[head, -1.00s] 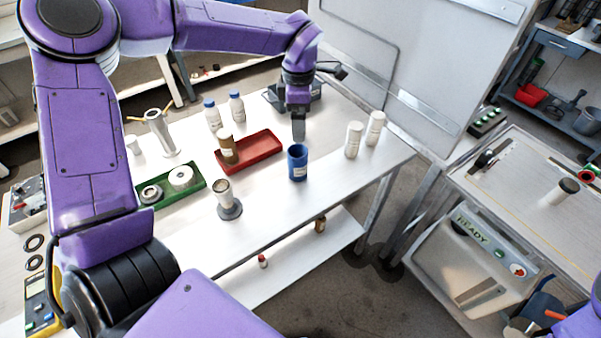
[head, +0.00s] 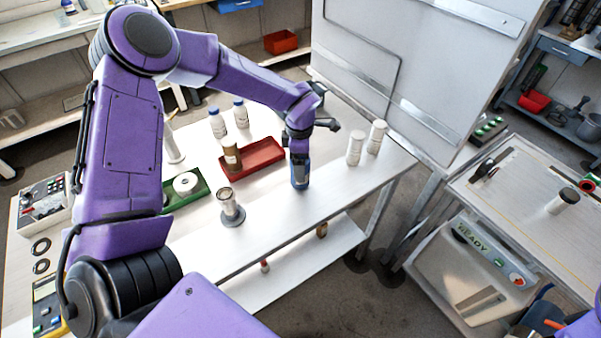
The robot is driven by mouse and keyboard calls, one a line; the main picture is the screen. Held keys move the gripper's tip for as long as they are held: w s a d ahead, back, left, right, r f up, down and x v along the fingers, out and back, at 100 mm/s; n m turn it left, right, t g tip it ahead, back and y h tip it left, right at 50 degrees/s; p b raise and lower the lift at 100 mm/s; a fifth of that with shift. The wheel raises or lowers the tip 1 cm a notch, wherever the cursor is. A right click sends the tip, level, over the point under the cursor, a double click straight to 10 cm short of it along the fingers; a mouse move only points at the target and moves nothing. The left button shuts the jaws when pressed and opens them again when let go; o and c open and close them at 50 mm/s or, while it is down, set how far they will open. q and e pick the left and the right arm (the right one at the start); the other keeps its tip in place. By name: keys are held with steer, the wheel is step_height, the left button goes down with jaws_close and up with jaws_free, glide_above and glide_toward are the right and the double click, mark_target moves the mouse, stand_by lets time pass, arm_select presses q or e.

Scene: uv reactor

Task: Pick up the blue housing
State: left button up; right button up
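The blue housing (head: 300,182) is a short dark-blue cylinder with a small white label. It stands upright on the white table near the front edge. My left gripper (head: 300,160) points straight down on it, with its fingers at the housing's top. The fingers hide the housing's opening, and I cannot tell whether they are open or shut on its wall. My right gripper is not in view.
A red tray (head: 268,160) with a brown bottle (head: 232,158) lies to the left. A metal cylinder on a round base (head: 231,207) stands front left. Two white bottles (head: 355,148) stand to the right. A tall pale panel (head: 420,60) rises behind the table.

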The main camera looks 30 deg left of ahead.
arm_select(q)
steer(key=c, duration=1.5)
